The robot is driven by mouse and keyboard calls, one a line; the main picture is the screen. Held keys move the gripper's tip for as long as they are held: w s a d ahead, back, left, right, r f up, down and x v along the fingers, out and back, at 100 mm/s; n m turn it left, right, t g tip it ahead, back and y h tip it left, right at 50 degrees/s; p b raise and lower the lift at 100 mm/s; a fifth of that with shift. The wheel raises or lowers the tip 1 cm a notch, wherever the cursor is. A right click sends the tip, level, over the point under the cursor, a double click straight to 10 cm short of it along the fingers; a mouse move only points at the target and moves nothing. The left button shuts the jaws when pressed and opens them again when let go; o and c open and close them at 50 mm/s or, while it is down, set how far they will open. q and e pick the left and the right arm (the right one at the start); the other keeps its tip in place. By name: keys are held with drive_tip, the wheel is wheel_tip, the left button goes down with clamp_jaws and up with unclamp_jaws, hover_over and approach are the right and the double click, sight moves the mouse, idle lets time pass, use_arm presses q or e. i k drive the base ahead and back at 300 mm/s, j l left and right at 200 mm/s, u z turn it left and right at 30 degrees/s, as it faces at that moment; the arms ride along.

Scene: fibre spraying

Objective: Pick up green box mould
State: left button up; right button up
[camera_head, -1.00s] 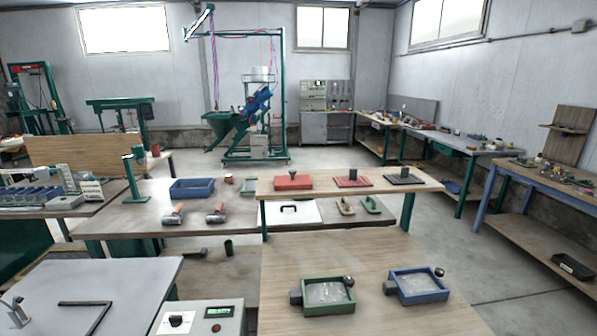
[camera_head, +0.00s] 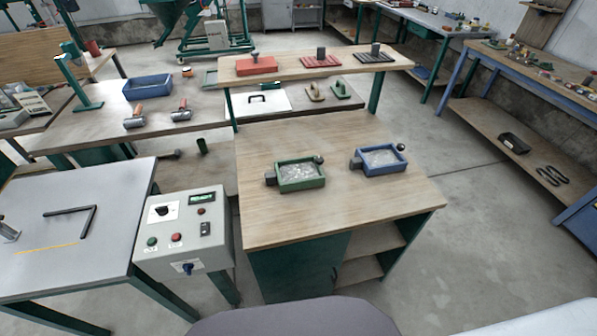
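The green box mould (camera_head: 301,187) is a shallow open rectangular frame with a pale, glassy-looking inside. It has a dark block at its left end and a dark round knob at its upper right corner. It rests on the wooden top of the near workbench (camera_head: 350,218). A similar blue box mould (camera_head: 382,171) lies on the same bench to its right, apart from it. Neither of my grippers shows in the head view.
A grey control box (camera_head: 183,252) with buttons stands left of the bench, beside a grey-topped table (camera_head: 100,222). A raised wooden shelf (camera_head: 290,76) with red and dark moulds stands behind. Bare floor (camera_head: 470,240) lies to the right.

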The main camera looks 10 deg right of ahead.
sight(297, 174)
drive_tip(key=j, duration=1.25)
